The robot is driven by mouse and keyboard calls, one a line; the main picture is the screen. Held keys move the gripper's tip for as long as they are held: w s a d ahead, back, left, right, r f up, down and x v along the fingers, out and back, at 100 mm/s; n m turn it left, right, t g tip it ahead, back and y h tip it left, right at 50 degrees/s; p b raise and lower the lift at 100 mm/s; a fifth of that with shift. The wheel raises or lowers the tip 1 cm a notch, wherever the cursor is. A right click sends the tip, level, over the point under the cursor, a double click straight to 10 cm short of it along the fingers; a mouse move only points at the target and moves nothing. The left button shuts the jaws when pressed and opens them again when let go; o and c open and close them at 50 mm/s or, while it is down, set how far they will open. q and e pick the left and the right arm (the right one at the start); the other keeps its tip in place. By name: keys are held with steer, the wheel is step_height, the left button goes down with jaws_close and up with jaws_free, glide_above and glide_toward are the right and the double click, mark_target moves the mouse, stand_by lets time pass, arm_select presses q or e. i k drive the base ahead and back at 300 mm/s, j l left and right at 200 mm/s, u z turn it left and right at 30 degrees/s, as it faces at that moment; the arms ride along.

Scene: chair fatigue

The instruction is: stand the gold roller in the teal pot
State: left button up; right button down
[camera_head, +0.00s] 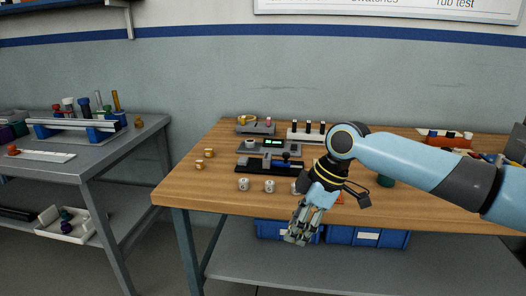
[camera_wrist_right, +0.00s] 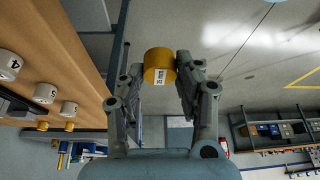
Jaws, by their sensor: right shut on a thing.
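The gold roller (camera_wrist_right: 158,62), with a white printed label on its side, is between the fingertips of my right gripper (camera_wrist_right: 161,75) in the right wrist view. My right gripper is shut on it. In the head view this gripper (camera_head: 298,236) points down in front of the wooden table's front edge, and I cannot make out the roller there. A dark teal thing (camera_head: 386,181), which looks like the teal pot, stands on the table right of the gripper. My right arm partly hides it, and its opening is not clear. My left gripper is not in view.
White numbered cylinders (camera_head: 243,184) stand along the front of the wooden table (camera_head: 188,188), and two small brass pieces (camera_head: 198,164) stand at its left. Grey and black devices (camera_head: 268,146) sit behind. Blue bins (camera_head: 367,237) are on the shelf below. A grey bench (camera_head: 103,158) is at the left.

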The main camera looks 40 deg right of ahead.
mark_target(386, 181)
steer(key=z, duration=1.25)
